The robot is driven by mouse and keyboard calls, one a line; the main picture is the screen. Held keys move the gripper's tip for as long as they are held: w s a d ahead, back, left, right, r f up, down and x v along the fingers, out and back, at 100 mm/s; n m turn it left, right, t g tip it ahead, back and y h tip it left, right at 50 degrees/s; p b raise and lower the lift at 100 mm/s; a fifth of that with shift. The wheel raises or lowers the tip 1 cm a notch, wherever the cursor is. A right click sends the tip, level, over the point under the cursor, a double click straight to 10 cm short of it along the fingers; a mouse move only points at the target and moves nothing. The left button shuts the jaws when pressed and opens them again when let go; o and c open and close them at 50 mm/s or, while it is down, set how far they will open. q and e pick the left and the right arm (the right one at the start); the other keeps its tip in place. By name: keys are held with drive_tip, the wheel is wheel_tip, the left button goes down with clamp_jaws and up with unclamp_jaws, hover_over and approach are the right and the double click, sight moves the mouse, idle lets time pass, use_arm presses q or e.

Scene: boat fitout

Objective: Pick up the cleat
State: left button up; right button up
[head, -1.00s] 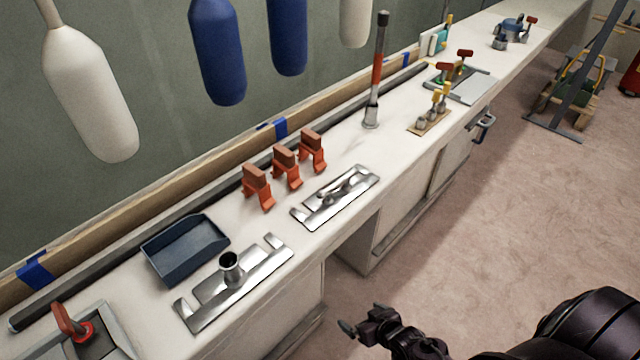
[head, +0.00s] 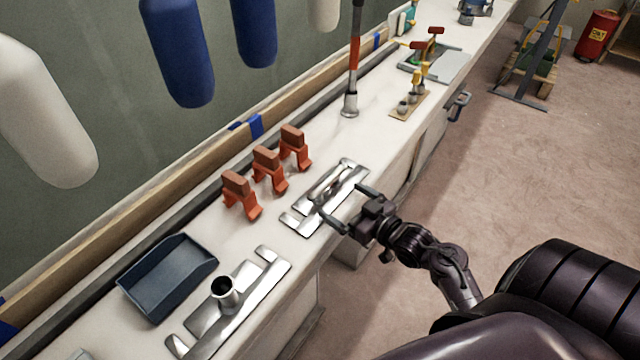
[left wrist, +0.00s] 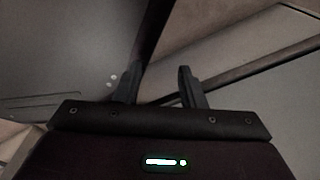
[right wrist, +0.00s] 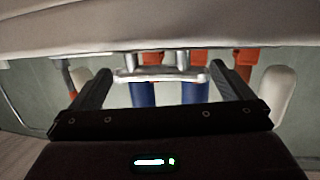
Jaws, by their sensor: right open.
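The cleat (head: 331,187) is a shiny metal piece lying on a metal plate (head: 297,222) on the white bench. In the right wrist view the cleat (right wrist: 160,75) shows as a bar on two short posts, between my fingers in the picture and beyond their tips. My right gripper (head: 346,204) is open and empty at the bench's front edge, just short of the cleat; its open fingers also show in the right wrist view (right wrist: 168,84). My left gripper (left wrist: 158,80) shows only in the left wrist view, fingers apart with nothing between them.
Several orange clamps (head: 267,168) stand behind the cleat. A dark tray (head: 168,277) and a plate with a metal tube (head: 225,290) are to the left. A tall red-and-grey post (head: 351,80) stands further right. Blue and white fenders (head: 178,50) hang above the bench.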

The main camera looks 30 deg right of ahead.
sight(328, 187)
drive_tip(key=shift+w+a, duration=0.1)
drive_tip(key=shift+w, duration=0.45)
drive_tip(key=x, duration=0.5)
drive_tip(key=shift+w+d, duration=0.15)
drive_tip(key=shift+d, duration=0.05)
drive_tip(key=shift+w, duration=0.3)
drive_tip(key=c, duration=1.2)
drive_tip(key=shift+c, duration=0.6)
use_arm(q)
drive_tip(key=shift+s+a, duration=0.1)
drive_tip(key=shift+s, duration=0.8)
use_arm(e)
drive_tip(key=shift+r, duration=0.1)
